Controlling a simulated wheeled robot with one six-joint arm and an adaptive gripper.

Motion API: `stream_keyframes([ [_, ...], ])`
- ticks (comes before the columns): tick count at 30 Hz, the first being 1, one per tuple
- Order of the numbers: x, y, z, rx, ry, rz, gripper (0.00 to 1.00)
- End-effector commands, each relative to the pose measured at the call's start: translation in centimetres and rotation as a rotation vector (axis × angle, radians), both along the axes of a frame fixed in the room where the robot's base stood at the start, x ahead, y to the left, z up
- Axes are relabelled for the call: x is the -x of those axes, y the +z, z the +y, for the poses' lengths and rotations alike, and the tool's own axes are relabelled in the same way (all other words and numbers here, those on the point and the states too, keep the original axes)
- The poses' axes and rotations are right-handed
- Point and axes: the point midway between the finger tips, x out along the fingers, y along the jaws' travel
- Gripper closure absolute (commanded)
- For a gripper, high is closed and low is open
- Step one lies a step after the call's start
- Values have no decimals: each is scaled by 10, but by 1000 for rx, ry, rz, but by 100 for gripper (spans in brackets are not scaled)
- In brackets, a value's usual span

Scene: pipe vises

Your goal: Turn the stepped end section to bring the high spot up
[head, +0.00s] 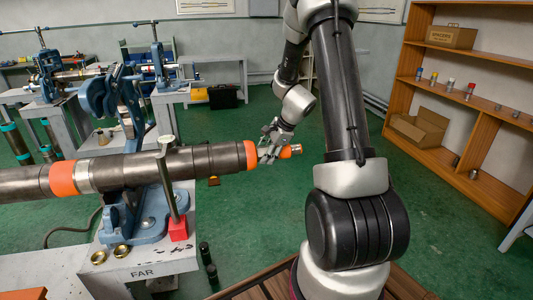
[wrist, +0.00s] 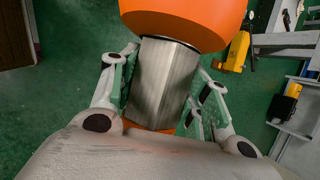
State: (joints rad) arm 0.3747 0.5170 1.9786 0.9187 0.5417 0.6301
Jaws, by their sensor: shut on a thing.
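A long dark pipe (head: 210,159) lies level in a blue vise (head: 142,212) on the bench marked FAR. An orange collar (head: 251,155) sits at its right end, and a stepped end section (head: 290,151) with an orange part reaches out beyond it. My gripper (head: 272,146) is at this end section, just right of the collar. In the wrist view my gripper (wrist: 162,88) is shut around a bare metal section (wrist: 163,78), with a finger on each side. The orange collar (wrist: 183,18) is just ahead of the fingers. I cannot make out the high spot.
A T-handled clamp post (head: 168,180) stands in front of the pipe, by a red block (head: 178,230). Two brass cups (head: 122,251) sit on the bench. Wooden shelves (head: 462,90) stand at the right. Green floor lies open behind my arm.

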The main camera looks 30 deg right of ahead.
Motion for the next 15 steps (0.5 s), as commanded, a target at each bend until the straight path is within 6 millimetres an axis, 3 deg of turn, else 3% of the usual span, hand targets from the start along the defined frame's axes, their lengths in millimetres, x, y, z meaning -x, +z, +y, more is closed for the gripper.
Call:
stream_keyframes([
  [15,3,-1,-2,97,-11,-342,78],
])
